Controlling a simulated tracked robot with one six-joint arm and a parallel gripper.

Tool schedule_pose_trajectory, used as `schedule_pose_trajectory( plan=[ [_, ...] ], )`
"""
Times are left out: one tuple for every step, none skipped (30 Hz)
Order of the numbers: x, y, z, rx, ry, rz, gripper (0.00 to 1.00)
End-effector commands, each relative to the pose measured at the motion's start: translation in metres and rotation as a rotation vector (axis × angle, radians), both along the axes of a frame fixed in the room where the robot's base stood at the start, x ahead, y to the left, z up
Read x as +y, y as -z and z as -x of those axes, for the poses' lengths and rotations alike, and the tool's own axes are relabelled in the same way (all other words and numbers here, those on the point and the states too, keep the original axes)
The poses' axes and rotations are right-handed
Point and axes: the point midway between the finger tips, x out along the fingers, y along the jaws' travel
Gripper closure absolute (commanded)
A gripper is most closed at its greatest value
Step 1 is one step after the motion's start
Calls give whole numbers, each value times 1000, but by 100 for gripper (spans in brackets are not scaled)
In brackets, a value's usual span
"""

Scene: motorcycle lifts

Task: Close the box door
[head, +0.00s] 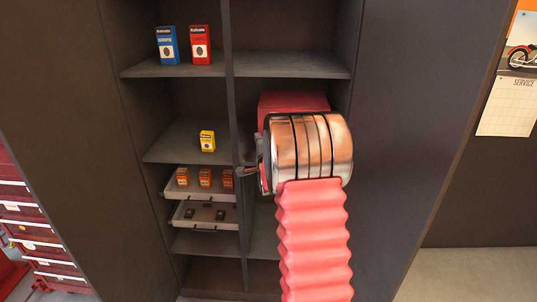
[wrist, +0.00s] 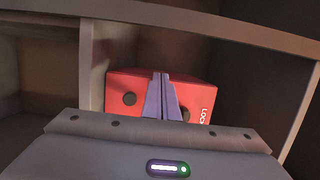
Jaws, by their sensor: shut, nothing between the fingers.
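A red box (head: 293,101) sits in the right-hand column of the dark cabinet, partly hidden behind my arm in the head view. In the wrist view the red box (wrist: 122,84) shows a red face with dark round spots and partly hidden white lettering starting "LOC". My gripper (wrist: 161,78) is shut and empty, its two purple fingers together in front of the middle of the red face. I cannot tell whether the fingertips touch it. The fingers and gripper body hide the middle and bottom of the box, and I cannot tell how far its door is open.
A vertical divider (head: 232,110) stands left of the box. The left column holds a blue carton (head: 167,45), a red carton (head: 200,44), a yellow carton (head: 207,141) and two pulled-out trays (head: 205,216). A cabinet door (head: 425,130) flanks the opening on the right.

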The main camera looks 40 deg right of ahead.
Motion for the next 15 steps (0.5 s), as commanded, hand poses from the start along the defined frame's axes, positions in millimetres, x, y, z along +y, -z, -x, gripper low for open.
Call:
schedule_pose_trajectory(
  plan=[
    [-6,-4,-1,-6,9,3,100],
    [-6,-4,-2,-6,9,3,100],
    [-6,-3,-2,-6,9,3,100],
    [-6,-3,-2,-5,9,3,100],
    [-6,-3,-2,-5,9,3,100],
    [-6,-3,-2,-5,9,3,100],
    [-5,-3,-2,-4,9,2,100],
    [-4,-3,-1,-4,9,2,100],
    [-3,-3,-1,-4,8,2,100],
    [-2,-3,0,-5,8,1,100],
    [0,-3,1,-5,8,1,100],
    [2,-3,3,-5,7,1,100],
    [4,-3,5,-6,7,2,100],
    [7,-3,7,-6,6,2,100],
    [11,-3,10,-5,5,1,100]
  ],
)
